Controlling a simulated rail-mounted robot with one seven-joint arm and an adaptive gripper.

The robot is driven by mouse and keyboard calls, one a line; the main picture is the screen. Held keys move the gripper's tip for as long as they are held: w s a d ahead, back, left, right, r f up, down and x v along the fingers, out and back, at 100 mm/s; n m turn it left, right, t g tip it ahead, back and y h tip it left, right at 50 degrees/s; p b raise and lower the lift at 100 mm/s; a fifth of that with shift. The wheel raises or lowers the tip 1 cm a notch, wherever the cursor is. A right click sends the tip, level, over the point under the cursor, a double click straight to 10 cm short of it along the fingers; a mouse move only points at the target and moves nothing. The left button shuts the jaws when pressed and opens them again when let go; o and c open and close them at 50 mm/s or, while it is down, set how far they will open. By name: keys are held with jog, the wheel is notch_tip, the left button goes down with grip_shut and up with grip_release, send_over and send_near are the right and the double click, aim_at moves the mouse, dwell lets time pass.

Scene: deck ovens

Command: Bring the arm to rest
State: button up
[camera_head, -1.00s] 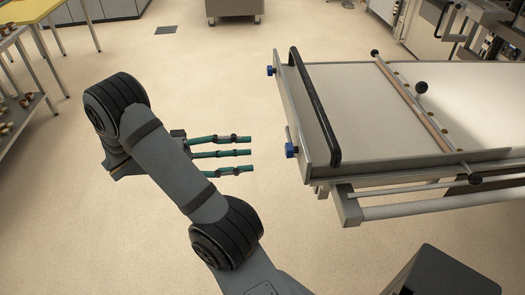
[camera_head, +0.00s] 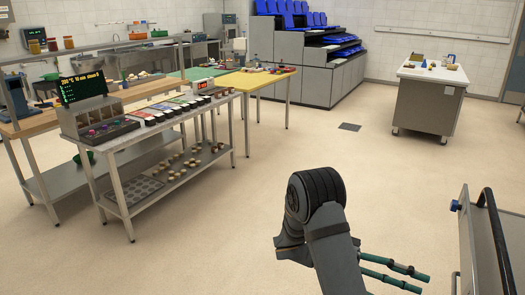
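My arm is at the lower right of the head view, and its lower part is cut off by the bottom edge. My gripper (camera_head: 423,283) has teal fingers that point right, apart from each other with nothing between them. Two fingers show; the rest of the gripper is below the frame. The fingertips are left of a grey loader or cart (camera_head: 484,240) with a dark handle and a blue knob, and a gap of floor lies between them.
A steel table (camera_head: 130,158) with a display, control panel and lower shelf of small round items stands at left. A white-topped cart (camera_head: 428,102) is at back right. The middle floor is clear.

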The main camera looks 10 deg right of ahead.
jog(key=x, duration=0.7)
jog(key=v, duration=1.1)
jog(key=s+d+n+p, duration=0.3)
jog(key=n+p, duration=0.3)
jog(key=n, duration=0.5)
jog(key=s+d+n+p, duration=0.4)
jog(key=n+p, duration=0.3)
jog(key=n, duration=0.5)
jog(key=shift+s+d, duration=0.25)
jog(key=shift+d, duration=0.3)
